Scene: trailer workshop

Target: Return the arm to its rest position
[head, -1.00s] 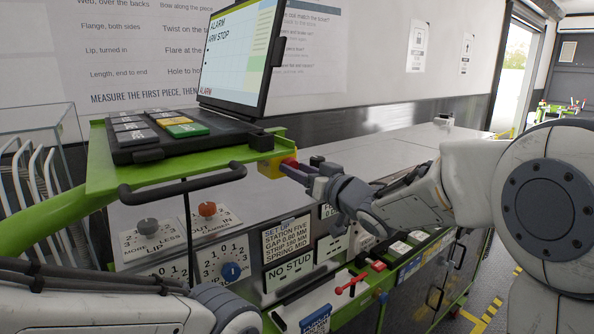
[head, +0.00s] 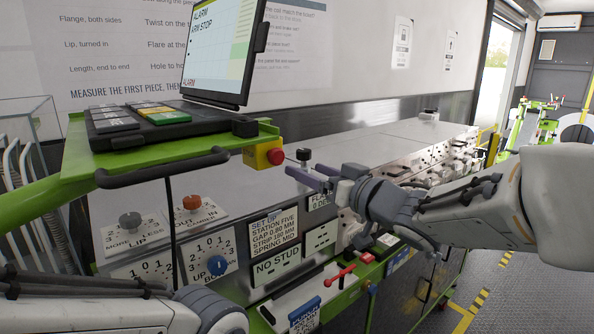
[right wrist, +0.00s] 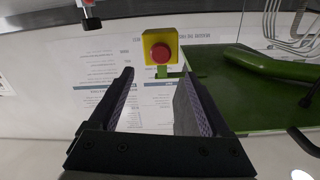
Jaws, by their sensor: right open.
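My right gripper (head: 312,181) is open and empty in the head view, in front of the machine's panels and just right of the red emergency stop button (head: 275,156) in its yellow box. In the right wrist view the two fingers (right wrist: 152,105) are spread apart with nothing between them. The red button (right wrist: 160,53) on its yellow box shows beyond the fingertips, apart from them. My right arm comes in from the right edge. My left arm shows at the bottom left of the head view; its gripper is not clearly visible.
A green shelf (head: 75,160) carries a keypad and a screen (head: 222,48) reading ALARM and ARM STOP. Below are a black handle (head: 160,167), dials (head: 217,264) and a red lever (head: 340,276). Open floor (head: 500,290) lies at the right.

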